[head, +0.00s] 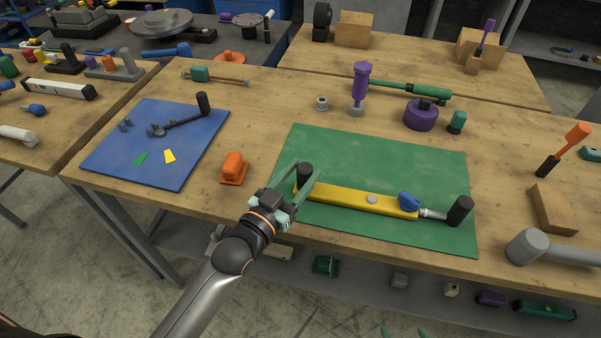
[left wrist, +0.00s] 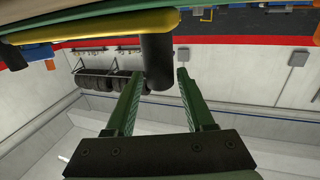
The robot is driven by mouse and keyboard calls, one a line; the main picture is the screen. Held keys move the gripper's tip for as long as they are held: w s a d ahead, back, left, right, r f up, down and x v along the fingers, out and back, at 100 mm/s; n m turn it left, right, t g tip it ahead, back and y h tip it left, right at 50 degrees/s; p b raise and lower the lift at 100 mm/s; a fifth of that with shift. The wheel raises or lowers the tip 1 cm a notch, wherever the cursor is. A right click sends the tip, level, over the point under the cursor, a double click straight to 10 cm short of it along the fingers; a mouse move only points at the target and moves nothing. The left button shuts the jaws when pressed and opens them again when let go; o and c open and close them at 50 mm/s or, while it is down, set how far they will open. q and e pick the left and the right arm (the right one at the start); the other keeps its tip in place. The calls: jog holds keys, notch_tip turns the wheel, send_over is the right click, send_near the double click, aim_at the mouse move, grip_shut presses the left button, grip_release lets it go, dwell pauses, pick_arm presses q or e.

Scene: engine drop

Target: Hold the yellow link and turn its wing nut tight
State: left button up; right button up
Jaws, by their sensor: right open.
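The yellow link (head: 345,197) lies across the green mat (head: 400,158), with a black upright knob (head: 304,172) at its left end. A blue wing nut (head: 408,201) sits at its right end, beside a silver rod leading to another black knob (head: 460,210). My left gripper (head: 306,180) is open, its fingers on either side of the left knob. In the left wrist view the black knob (left wrist: 157,62) shows between the fingertips, with a gap at the right finger, and the yellow link (left wrist: 90,27) runs above. My right gripper (head: 404,332) barely shows at the bottom edge, open and empty.
An orange block (head: 234,168) stands left of the mat. A blue mat (head: 190,160) with a black tool lies further left. Purple and green parts stand behind the green mat. A wooden block (head: 553,208) and a grey mallet (head: 530,245) lie at the right.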

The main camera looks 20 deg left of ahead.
pick_arm(q)
grip_shut()
dwell(0.8)
jog(key=shift+o, duration=0.3)
grip_release()
grip_shut()
dwell(2.1)
